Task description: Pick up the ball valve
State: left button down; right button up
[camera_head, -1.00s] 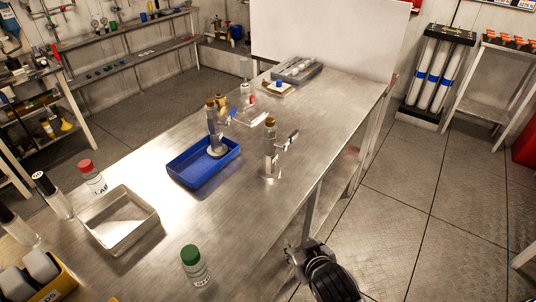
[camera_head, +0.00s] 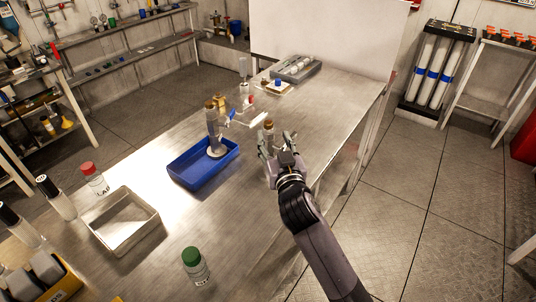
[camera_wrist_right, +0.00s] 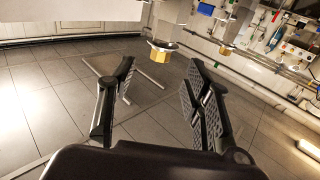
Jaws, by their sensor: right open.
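A metal valve with a brass top (camera_head: 268,124) stands on the steel table, mostly hidden behind my right gripper (camera_head: 277,143). That gripper is at the valve's near side, and I cannot tell if it touches it. In the right wrist view, the open fingers (camera_wrist_right: 158,103) have nothing gripped between them. A brass hex end (camera_wrist_right: 160,52) shows beyond the fingertips there. A second similar valve with a brass top (camera_head: 212,120) stands upright in the blue tray (camera_head: 187,178), left of the gripper. My left gripper is not in view.
A steel pan (camera_head: 150,226), a green-capped bottle (camera_head: 196,266) and a red-capped bottle (camera_head: 95,180) stand on the table (camera_head: 240,240). A grey tray (camera_head: 306,72) lies at the far end. The table's right edge runs beneath my right arm.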

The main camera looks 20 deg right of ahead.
aim_at(269, 128)
jog(key=shift+w+d, duration=0.1)
jog(key=shift+w, duration=1.1)
jog(key=w+p, duration=0.1)
jog(key=w, duration=0.3)
jog(key=shift+d+f+p, duration=0.1)
jog(key=shift+f+p, duration=0.05)
jog(key=shift+p, duration=0.15)
jog(key=shift+w+f, duration=0.1)
jog(key=shift+w, duration=0.45)
jog(key=shift+c, duration=0.2)
grip_shut()
jog(key=shift+d+r, duration=0.1)
jog(key=shift+r, duration=0.1)
